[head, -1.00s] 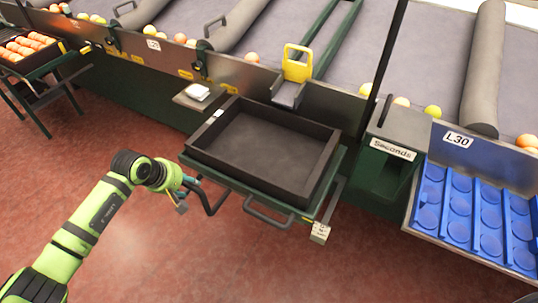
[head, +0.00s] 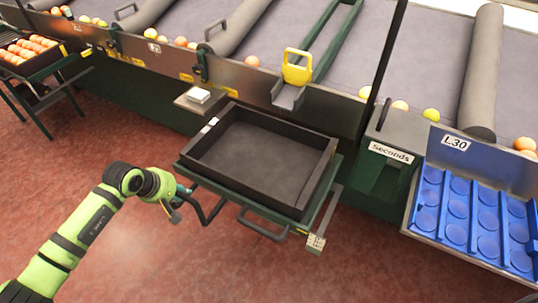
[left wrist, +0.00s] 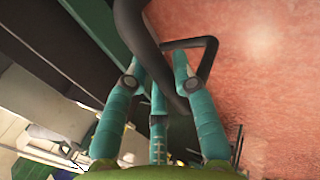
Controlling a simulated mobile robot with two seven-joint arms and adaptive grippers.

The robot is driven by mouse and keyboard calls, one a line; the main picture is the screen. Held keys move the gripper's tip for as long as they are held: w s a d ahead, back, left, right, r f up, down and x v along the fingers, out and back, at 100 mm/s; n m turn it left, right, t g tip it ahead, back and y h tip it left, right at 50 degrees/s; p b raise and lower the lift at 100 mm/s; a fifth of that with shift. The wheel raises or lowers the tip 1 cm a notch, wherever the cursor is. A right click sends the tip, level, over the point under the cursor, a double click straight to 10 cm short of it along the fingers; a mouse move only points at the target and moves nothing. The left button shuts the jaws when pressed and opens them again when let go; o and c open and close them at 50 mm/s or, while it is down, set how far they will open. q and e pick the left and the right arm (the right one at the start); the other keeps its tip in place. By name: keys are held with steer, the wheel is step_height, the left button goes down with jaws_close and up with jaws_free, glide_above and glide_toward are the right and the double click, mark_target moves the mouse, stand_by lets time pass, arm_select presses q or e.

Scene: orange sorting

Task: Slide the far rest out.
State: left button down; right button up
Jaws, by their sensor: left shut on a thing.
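The rest is a green platform (head: 325,212) standing out from the grading line, with a black crate (head: 212,186) on it. The crate is empty. A dark bar handle (head: 262,231) runs along the rest's near edge, and a bent dark bar (head: 212,214) sticks out at its left end. My left gripper (head: 181,195) is at this left bar. In the left wrist view, the teal fingers (left wrist: 160,75) are closed around a dark bar (left wrist: 205,65). The exact contact is partly hidden by the fingers. My right gripper is not in view.
The Seconds bin (head: 385,175) and the blue L30 tray table (head: 450,215) stand to the right. A stand with an orange-filled tray (head: 30,75) is far left. The red floor in front is clear.

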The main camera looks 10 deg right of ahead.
arm_select(q)
steer(key=s+a+p, duration=0.1)
steer(key=s+a, duration=0.3)
steer(key=s, duration=0.2)
steer(key=shift+s+a+f+p, duration=0.35)
steer(key=shift+s+f+p, duration=0.05)
steer(key=shift+f, duration=0.05)
steer(key=c, duration=0.8)
jaws_free()
steer(key=shift+c, duration=0.2)
steer(key=shift+w+r, duration=0.1)
steer(key=shift+w, duration=0.05)
steer(key=shift+r, duration=0.15)
step_height(320, 180, up, 7)
steer(key=p, duration=0.4)
steer(key=shift+w, duration=0.1)
